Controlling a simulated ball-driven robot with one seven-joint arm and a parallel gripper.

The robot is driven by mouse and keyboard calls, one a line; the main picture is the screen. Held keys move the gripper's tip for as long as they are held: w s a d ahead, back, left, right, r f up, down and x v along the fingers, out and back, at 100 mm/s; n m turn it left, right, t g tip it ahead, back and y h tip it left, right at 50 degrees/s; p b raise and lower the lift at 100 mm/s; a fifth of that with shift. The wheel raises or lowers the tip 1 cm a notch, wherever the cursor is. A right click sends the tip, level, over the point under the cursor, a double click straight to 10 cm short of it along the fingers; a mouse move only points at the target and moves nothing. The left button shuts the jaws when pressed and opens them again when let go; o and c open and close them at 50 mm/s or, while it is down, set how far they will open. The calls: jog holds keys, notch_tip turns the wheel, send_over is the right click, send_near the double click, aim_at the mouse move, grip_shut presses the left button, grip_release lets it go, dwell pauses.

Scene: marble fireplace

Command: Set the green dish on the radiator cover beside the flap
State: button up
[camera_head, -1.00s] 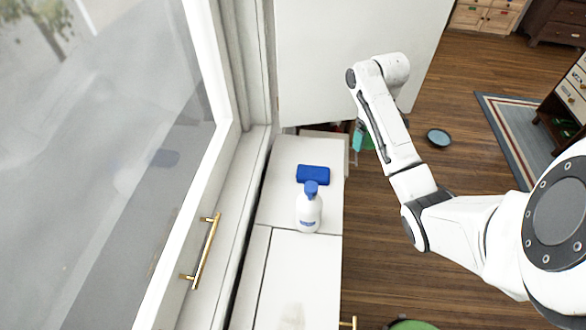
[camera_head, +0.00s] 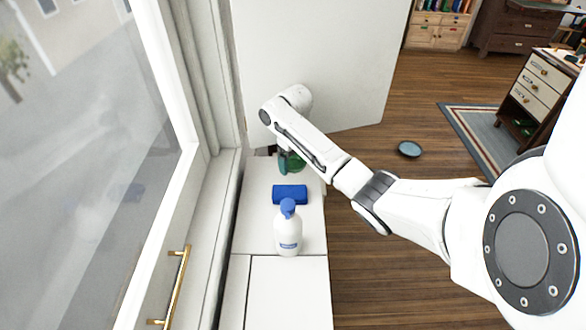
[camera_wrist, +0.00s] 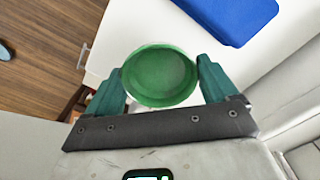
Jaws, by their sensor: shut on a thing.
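The green dish (camera_wrist: 160,76) is a round, shallow bowl, held between the two teal fingers of my gripper (camera_wrist: 161,70) in the wrist view. In the head view my gripper (camera_head: 287,164) is over the far end of the white radiator cover (camera_head: 262,225), behind the blue block. Only a bit of green shows there, and I cannot tell whether the dish touches the top. The cover also shows in the wrist view (camera_wrist: 145,25). Seams mark off a front panel (camera_head: 290,290), perhaps the flap, on the near part of the cover.
A blue block (camera_head: 290,195) and a white pump bottle (camera_head: 288,235) with a blue top stand on the cover. A window with a gold handle (camera_head: 177,287) lies left. A white panel (camera_head: 310,60) rises behind. A blue-grey round dish (camera_head: 409,149) is on the floor.

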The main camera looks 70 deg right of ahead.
aim_at(293, 166)
jog(key=shift+w+f, duration=0.2)
jog(key=shift+f, duration=1.55)
jog(key=shift+f, duration=0.15)
jog(key=o, duration=0.9)
notch_tip(293, 166, up, 12)
jog(key=shift+r, duration=0.15)
